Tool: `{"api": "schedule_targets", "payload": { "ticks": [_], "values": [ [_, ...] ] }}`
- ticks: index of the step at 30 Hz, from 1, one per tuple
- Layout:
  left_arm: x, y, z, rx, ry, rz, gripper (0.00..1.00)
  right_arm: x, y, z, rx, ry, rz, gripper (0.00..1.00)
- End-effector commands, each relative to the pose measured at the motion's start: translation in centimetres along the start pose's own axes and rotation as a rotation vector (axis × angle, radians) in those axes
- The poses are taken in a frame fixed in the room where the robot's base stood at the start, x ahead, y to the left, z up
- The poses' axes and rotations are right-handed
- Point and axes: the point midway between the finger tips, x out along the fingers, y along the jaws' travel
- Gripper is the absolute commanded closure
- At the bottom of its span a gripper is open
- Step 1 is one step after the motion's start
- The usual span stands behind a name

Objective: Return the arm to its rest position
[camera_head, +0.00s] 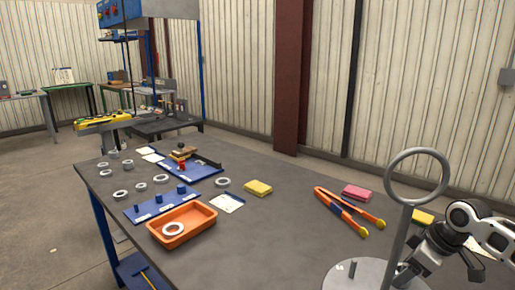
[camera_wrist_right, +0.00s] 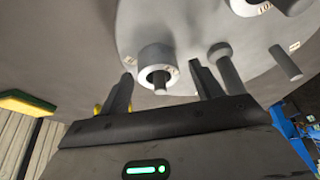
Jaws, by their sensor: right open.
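My right gripper (camera_head: 408,272) is low at the right of the head view, over the edge of a round grey plate (camera_head: 345,275) with a tall post and a large ring on top (camera_head: 417,176). In the right wrist view the right gripper (camera_wrist_right: 160,82) is open, its two dark fingers apart. A thick grey ring (camera_wrist_right: 157,62) sits around a short peg on the plate (camera_wrist_right: 135,25), just beyond the fingertips and between them. I cannot tell whether the fingers touch it. My left gripper is not in view.
On the dark table (camera_head: 260,235) stand an orange tray (camera_head: 182,225) with a grey ring inside, orange tongs (camera_head: 349,212), a yellow sponge (camera_head: 258,188), a pink block (camera_head: 357,192), blue boards and several loose rings. The table's front middle is clear.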

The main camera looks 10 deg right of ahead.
Motion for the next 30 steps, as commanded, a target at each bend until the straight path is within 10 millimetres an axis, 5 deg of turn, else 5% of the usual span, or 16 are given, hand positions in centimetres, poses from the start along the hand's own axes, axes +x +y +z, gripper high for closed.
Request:
{"api": "schedule_targets", "payload": {
  "ticks": [10,21,30],
  "values": [
    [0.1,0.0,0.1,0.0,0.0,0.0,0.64,-5.9,0.2,-2.3,0.0,0.006,0.008,0.35],
    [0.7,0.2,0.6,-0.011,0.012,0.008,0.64,-7.6,0.2,3.0,0.005,-0.005,0.007,0.35],
    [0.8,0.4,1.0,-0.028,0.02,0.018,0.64,-8.7,0.1,5.0,-0.004,-0.006,0.006,0.35]
  ]
}}
